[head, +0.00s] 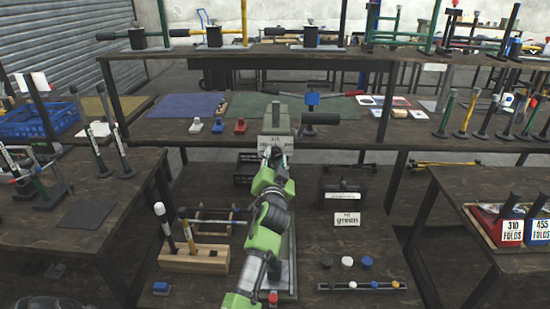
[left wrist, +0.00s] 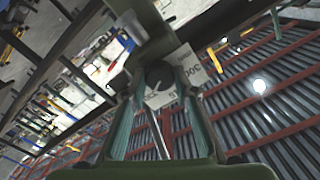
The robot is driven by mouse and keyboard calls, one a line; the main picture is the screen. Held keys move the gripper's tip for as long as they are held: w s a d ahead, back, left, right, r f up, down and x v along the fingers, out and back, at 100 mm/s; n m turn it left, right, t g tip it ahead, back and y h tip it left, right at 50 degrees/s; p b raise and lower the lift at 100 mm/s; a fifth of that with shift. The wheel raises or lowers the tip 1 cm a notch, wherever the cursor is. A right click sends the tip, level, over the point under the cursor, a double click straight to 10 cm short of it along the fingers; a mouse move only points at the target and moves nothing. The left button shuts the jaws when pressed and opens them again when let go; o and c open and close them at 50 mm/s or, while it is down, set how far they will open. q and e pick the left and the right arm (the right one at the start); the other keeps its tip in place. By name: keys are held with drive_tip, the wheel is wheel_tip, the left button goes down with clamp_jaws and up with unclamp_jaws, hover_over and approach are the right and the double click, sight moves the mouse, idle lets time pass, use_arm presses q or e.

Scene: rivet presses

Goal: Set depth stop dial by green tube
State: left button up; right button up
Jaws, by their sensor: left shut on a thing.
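My left arm reaches up the middle of the head view. Its gripper (head: 275,152) is at a grey-green press body (head: 281,120) on the middle bench, and the arm hides much of the contact. In the left wrist view my left gripper (left wrist: 158,80) has its two fingers closed on a dark round knob (left wrist: 157,73), which looks like the dial. A white card (left wrist: 184,75) with partly readable print stands right behind it. A card reading "green" (head: 346,220) stands on the lower shelf. I cannot pick out the green tube for certain. My right gripper is not in view.
A wooden rack (head: 195,258) and several coloured knobs (head: 347,262) are on the lower shelf.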

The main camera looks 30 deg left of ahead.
use_arm(q)
drive_tip(key=shift+r, duration=0.15)
drive_tip(key=o, duration=1.1)
drive_tip(key=shift+w, duration=0.1)
drive_tip(key=v, duration=0.7)
drive_tip(key=shift+s, duration=0.25)
